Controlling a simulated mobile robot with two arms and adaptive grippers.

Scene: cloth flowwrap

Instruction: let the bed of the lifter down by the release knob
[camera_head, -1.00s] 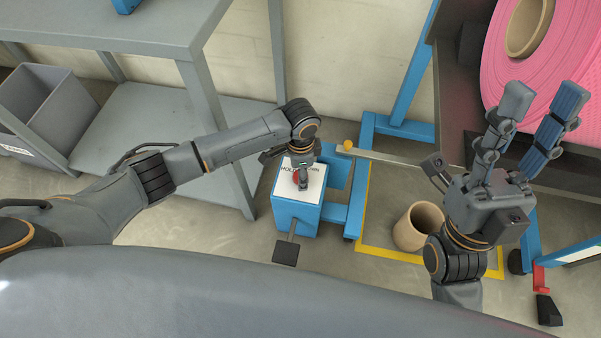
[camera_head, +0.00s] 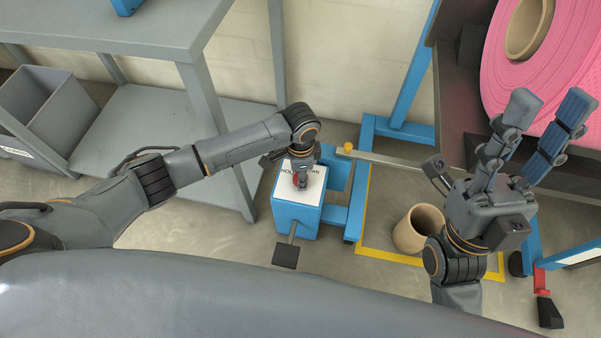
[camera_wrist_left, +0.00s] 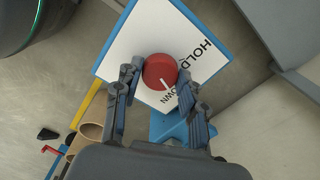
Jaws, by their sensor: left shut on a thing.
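The round red release knob (camera_wrist_left: 160,72) has a white line and sits on a white plate (camera_wrist_left: 130,45) marked HOLD and DOWN. Its line points towards the DOWN side in the left wrist view. The plate tops a blue box (camera_head: 295,218) with a foot pedal. My left gripper (camera_head: 300,180) is over the plate, its fingers closed on opposite sides of the knob, partly hiding it in the head view. My right gripper (camera_head: 545,103) is open and empty, fingers up, before the pink roll (camera_head: 555,75). I cannot clearly make out the lifter's bed.
A grey table (camera_head: 100,25) with a lower shelf stands at the left, beside a grey bin (camera_head: 45,105). The brown tube (camera_head: 418,230) stands on the floor inside yellow marking. A blue frame (camera_head: 402,105) and a metal bar (camera_head: 385,157) are near the box.

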